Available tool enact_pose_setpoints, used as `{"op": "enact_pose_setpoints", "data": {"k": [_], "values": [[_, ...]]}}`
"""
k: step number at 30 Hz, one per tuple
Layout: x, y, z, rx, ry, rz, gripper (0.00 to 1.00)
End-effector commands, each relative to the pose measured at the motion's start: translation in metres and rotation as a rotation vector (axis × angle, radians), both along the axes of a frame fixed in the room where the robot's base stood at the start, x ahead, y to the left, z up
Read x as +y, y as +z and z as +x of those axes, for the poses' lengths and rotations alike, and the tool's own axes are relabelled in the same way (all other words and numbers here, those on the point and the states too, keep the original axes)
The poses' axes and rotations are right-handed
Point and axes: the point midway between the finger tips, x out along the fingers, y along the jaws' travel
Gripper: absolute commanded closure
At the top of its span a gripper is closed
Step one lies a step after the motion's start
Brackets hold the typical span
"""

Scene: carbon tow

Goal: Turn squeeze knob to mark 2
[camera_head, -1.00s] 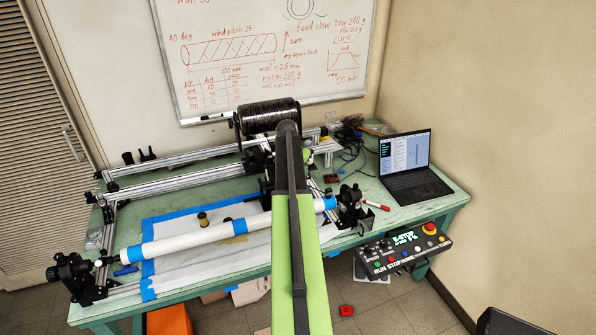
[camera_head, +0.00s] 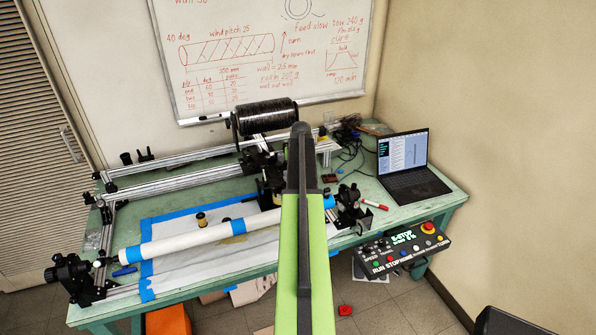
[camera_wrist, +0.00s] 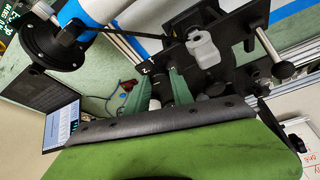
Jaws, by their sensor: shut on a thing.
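In the wrist view my gripper (camera_wrist: 165,82) has its two green fingers on either side of a small dark knob (camera_wrist: 166,92), which I take to be the squeeze knob. The fingers are shut on it and hide much of it. Small white marks show on the black carriage (camera_wrist: 225,35) by the fingertips; one looks like a 2, but the knob's pointer cannot be made out. In the head view my arm hides the gripper and knob, near the black carriage (camera_head: 266,175) on the rail.
The white tube (camera_head: 190,240) lies along the bench front. A carbon spool (camera_head: 265,117) stands behind. The control box (camera_head: 402,250) and laptop (camera_head: 405,165) are at the right.

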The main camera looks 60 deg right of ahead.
Motion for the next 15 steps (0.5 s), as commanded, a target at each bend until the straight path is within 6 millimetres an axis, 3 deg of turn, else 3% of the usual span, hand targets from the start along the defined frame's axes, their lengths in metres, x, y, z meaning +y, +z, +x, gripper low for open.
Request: {"op": "enact_pose_setpoints", "data": {"k": [11, 12, 15], "values": [[-0.0002, 0.001, 0.0055, -0.011, 0.006, -0.005, 1.0], [-0.0001, 0.0009, 0.0054, -0.01, 0.006, -0.004, 0.68], [0.0, 0.0008, 0.0045, -0.008, 0.005, -0.003, 0.55]]}}
